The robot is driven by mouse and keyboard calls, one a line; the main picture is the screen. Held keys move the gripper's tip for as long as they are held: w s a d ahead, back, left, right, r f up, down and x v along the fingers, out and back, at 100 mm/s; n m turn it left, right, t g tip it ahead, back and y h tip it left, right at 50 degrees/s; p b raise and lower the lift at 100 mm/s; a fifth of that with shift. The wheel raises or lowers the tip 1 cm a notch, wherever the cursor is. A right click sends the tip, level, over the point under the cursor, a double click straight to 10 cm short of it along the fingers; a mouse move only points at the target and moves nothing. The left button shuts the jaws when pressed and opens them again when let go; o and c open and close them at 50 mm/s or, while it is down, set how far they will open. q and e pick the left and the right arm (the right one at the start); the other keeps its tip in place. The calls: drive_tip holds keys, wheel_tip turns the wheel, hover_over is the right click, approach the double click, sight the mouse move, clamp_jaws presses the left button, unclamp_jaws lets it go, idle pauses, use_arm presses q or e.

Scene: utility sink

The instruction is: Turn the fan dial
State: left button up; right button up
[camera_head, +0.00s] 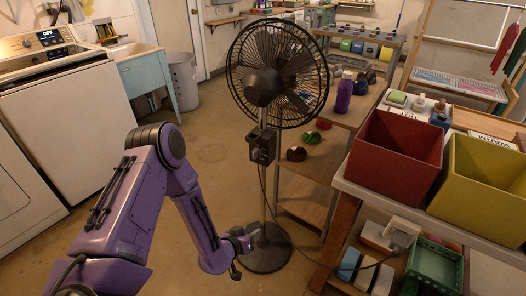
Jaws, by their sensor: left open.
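A black pedestal fan (262,85) stands in the middle of the view on a thin pole with a round black base (266,254). A dark control box (262,146) sits on the pole below the fan head; the dial on it is too small to make out clearly. My left gripper (241,262) is low, beside the pole and just left of it, well below the control box. It is open and appears empty. My purple left arm comes in from the lower left. My right gripper is not in view.
A workbench at the right carries a red bin (394,160) and a yellow bin (486,185). A white washer (65,120), blue sink cabinet (150,84) and grey trash can (184,82) stand left. Floor between is clear.

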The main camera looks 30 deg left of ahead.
use_arm(q)
drive_tip(key=w+a+r+m+t, duration=0.1)
drive_tip(key=w+a+r+t, duration=0.2)
drive_tip(key=w+a+r, duration=0.3)
drive_tip(key=m+t+p, duration=0.1)
drive_tip(key=m+t, duration=0.2)
drive_tip(key=t, duration=0.1)
approach(253, 153)
drive_tip(key=w, duration=0.8)
drive_tip(key=shift+w+r, duration=0.15)
drive_tip(key=shift+w, duration=0.35)
drive_tip(key=shift+d, duration=0.1)
clamp_jaws()
